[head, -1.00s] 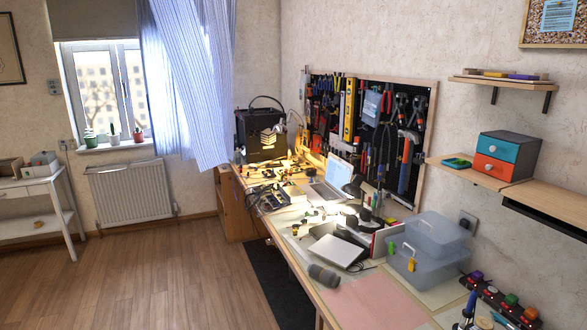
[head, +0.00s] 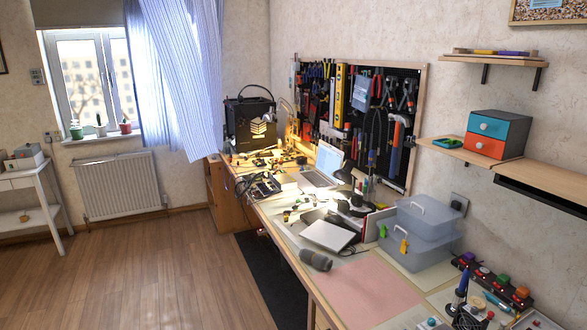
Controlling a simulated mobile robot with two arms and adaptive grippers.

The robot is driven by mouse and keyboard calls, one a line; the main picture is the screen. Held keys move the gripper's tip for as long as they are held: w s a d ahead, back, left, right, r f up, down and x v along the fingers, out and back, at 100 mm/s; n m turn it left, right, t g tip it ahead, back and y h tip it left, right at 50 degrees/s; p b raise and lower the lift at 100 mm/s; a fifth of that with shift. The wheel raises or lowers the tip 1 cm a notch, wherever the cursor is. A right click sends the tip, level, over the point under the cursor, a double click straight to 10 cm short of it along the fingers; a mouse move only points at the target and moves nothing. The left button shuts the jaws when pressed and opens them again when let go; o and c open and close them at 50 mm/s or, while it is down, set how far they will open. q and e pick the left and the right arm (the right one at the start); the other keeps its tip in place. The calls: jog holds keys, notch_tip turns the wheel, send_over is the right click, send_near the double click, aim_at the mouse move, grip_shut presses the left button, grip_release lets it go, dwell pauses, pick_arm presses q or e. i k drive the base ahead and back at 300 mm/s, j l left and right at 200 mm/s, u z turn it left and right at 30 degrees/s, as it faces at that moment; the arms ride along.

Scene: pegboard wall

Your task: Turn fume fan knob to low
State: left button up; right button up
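I cannot pick out a fume fan knob for certain. A black box with a top handle and a pale chevron mark (head: 250,124) stands at the far end of the workbench; I cannot tell whether it is the fume fan, and no knob on it can be made out. A dark strip with several coloured knobs or buttons (head: 492,283) lies on the bench at the lower right; its labels are unreadable. Neither of my grippers shows in the head view.
The long workbench (head: 385,292) runs along the right wall, cluttered with a laptop (head: 321,168), clear plastic boxes (head: 418,237) and a grey cylinder (head: 316,260). A tool pegboard (head: 417,70) hangs above it. The wooden floor (head: 150,265) at left is clear.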

aim_at(474, 311)
jog(key=z, duration=1.3)
